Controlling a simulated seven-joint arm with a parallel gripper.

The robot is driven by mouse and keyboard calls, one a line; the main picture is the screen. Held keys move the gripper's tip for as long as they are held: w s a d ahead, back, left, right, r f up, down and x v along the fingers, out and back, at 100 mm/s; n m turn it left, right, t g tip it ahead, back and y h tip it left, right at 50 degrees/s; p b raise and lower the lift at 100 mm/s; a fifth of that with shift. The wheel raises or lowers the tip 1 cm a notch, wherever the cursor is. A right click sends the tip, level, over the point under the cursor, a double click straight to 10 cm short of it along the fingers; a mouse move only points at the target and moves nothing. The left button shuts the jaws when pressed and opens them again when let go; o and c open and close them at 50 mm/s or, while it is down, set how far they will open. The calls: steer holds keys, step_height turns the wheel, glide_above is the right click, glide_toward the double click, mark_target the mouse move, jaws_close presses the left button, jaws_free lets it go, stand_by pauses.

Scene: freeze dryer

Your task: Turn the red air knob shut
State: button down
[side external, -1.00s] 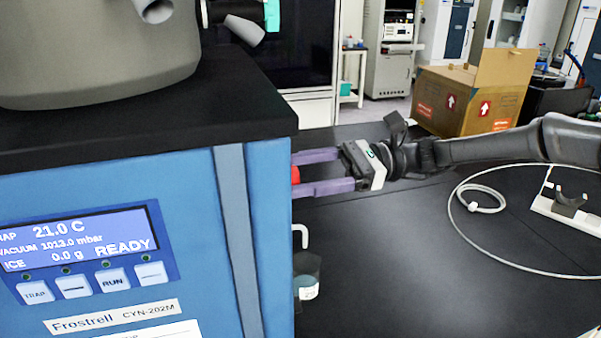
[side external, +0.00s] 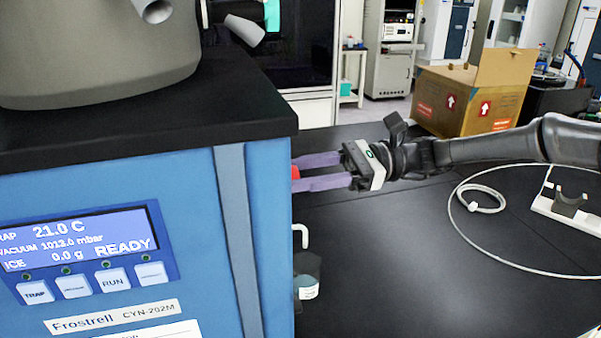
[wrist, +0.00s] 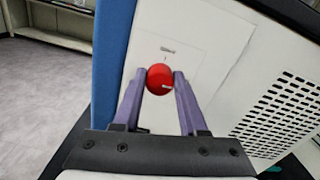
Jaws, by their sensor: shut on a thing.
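The red air knob (wrist: 159,79) sits on the white side panel of the freeze dryer, below a small printed label. A pale mark shows on the lower right of its face. My gripper (wrist: 159,85) is shut on the knob, one purple finger on each side of it. In the side external view the knob (side external: 296,173) is a small red patch between the fingertips, partly hidden by the fingers (side external: 318,173). The blue freeze dryer (side external: 270,230) shows 21.0 C, 1013.0 mbar and READY on its display (side external: 85,240).
A small beaker (side external: 307,275) stands under a white bent tube (side external: 301,234) just below my gripper. A thin hose (side external: 460,225) loops on the black bench beside a white stand (side external: 565,208). A cardboard box (side external: 465,100) is at the back. A vent grille (wrist: 285,115) is right of the knob.

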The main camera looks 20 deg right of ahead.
steer(key=n, duration=0.8)
steer(key=shift+f, duration=0.1)
steer(key=n, duration=0.5)
steer(key=shift+s, duration=0.1)
steer(key=shift+f+n, duration=0.1)
steer(key=shift+n, duration=2.2)
steer(key=shift+c, duration=2.2)
jaws_free()
steer(key=shift+d, duration=0.15)
